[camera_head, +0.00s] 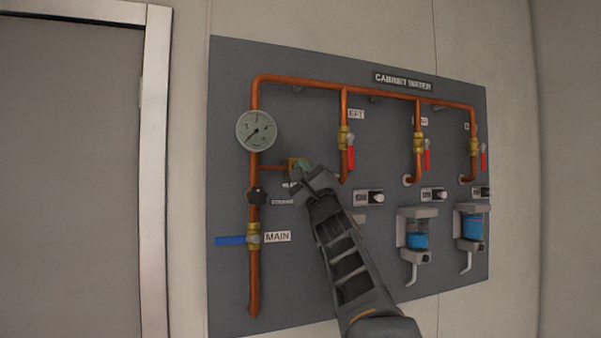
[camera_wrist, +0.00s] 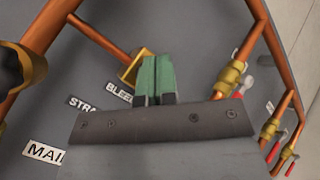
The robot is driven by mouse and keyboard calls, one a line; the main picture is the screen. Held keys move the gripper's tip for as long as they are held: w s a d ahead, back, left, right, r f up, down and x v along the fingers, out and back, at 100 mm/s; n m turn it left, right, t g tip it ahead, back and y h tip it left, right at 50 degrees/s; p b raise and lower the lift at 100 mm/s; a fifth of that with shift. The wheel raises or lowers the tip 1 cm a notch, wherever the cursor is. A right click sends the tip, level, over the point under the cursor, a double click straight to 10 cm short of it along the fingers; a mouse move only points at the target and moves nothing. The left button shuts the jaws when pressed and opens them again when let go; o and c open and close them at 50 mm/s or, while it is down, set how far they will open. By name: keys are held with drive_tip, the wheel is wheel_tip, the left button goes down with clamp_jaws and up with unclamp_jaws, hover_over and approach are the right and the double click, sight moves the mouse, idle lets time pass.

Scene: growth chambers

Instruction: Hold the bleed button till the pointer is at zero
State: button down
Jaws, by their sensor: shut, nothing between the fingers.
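The round gauge (camera_head: 256,130) sits on the copper pipe at the panel's upper left. Its dark pointer seems to aim down and left; the scale is too small to read. The bleed fitting is a brass block (camera_wrist: 129,70) at the end of a short copper branch, beside the BLEED label (camera_wrist: 118,92). My gripper (camera_head: 303,165) is shut and empty, its green fingertips over the fitting. In the wrist view, the fingertips (camera_wrist: 154,78) overlap the block's right side. The button itself is hidden, so I cannot tell whether it is touched or pressed.
A blue-handled MAIN valve (camera_head: 253,238) and a black knob (camera_head: 257,196) sit on the left pipe. Red-handled valves (camera_head: 419,150) line the branches to the right. Blue-filled units (camera_head: 417,235) hang lower right. A door frame (camera_head: 155,170) stands left of the panel.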

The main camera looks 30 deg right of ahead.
drive_tip(key=shift+s, duration=0.1)
drive_tip(key=shift+s+a+b, duration=0.25)
drive_tip(key=shift+s+b, duration=0.45)
drive_tip(key=shift+s, duration=0.5)
drive_tip(key=shift+s+a+b, duration=0.25)
drive_tip(key=shift+s+b, duration=0.45)
drive_tip(key=shift+s, duration=0.5)
